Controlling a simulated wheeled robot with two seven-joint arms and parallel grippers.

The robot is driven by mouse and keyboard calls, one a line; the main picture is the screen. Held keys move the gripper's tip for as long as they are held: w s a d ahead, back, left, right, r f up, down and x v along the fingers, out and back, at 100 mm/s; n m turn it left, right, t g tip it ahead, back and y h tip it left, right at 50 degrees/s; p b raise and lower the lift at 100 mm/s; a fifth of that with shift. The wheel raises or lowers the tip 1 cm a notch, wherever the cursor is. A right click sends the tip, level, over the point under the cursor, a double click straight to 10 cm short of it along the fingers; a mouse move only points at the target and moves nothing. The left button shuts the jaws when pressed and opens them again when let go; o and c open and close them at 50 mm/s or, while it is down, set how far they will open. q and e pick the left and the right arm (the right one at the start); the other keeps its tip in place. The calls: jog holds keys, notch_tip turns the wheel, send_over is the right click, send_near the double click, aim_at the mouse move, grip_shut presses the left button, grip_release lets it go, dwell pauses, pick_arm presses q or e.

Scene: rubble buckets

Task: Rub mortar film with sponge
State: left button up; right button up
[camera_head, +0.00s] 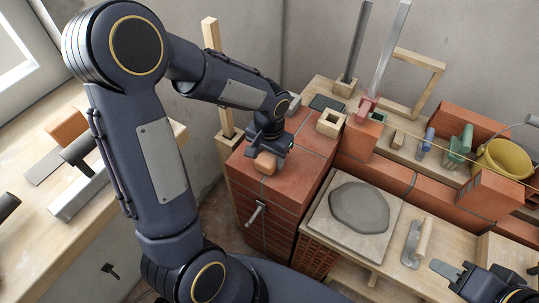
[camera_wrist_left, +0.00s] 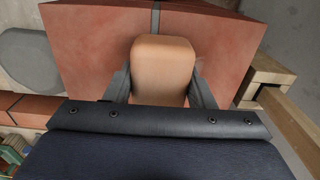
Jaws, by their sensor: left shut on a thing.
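My left gripper (camera_head: 268,150) points down at the top of the red brick pier (camera_head: 240,172). It is shut on a tan sponge (camera_head: 266,163), which is at the pier's top surface near the front edge. The left wrist view shows the sponge (camera_wrist_left: 163,68) between the two fingers, over the red brick face (camera_wrist_left: 95,55) with a grey mortar joint (camera_wrist_left: 155,18). I cannot make out a mortar film; the sponge and gripper hide part of the brick. My right gripper (camera_head: 452,272) is at the bottom right, partly cut off, and its opening is unclear.
A board (camera_head: 318,228) with a grey mortar patch (camera_head: 358,207) lies right of the pier. A low brick wall (camera_head: 380,174), a string line and a yellow bucket (camera_head: 503,160) stand behind. A wooden post (camera_head: 211,75) rises behind the pier.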

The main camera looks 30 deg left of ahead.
pick_arm(q)
jog(key=shift+f+b, duration=0.5)
jog(key=shift+f, duration=0.1)
jog(key=shift+w+a, duration=0.1)
jog(key=shift+a, duration=1.5)
jog(key=shift+a+f, duration=0.1)
jog(key=shift+a, duration=0.6)
jog(key=shift+p, duration=0.3)
jog(key=shift+a+r+p, duration=0.15)
jog(key=shift+r+p, duration=0.45)
jog(key=shift+r, duration=0.1)
